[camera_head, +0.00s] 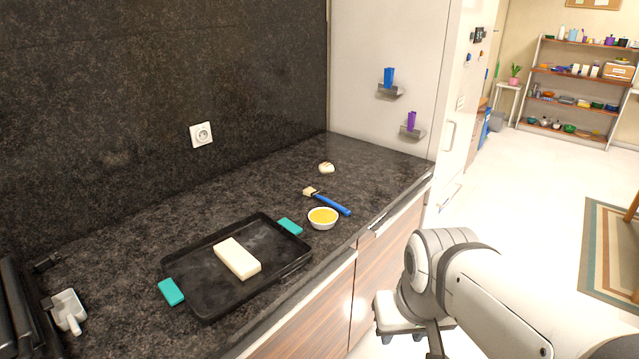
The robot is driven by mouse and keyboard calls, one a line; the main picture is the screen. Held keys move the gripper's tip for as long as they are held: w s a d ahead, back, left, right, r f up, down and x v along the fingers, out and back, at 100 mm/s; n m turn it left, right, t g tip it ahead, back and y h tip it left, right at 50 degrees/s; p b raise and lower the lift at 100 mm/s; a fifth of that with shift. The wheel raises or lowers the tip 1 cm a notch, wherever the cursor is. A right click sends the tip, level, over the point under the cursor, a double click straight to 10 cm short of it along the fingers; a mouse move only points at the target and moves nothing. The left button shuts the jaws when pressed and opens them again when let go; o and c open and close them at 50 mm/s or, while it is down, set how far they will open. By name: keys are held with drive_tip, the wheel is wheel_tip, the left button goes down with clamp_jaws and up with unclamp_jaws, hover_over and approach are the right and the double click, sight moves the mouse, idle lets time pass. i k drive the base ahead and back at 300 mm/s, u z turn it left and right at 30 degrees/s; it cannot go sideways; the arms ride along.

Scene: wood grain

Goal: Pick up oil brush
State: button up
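The oil brush (328,202) lies on the dark stone countertop (200,210). It has a blue handle pointing to the lower right and pale bristles at its upper left end. A small white bowl of yellow oil (323,218) stands just in front of the brush, close to its handle. My arm is at the lower right, beyond the counter's front edge. My gripper (433,345) is only partly in view at the bottom of the picture, well apart from the brush. Its fingertips do not show clearly.
A black tray (205,310) with teal handles holds a white block (237,258). A small pale round item (326,168) lies behind the brush. A white container (68,311) stands at the far left. A tall white cabinet (370,110) bounds the counter's right end.

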sight(310, 193)
drive_tip(key=z, duration=0.05)
drive_tip(key=i, duration=0.9)
drive_tip(key=u, duration=0.1)
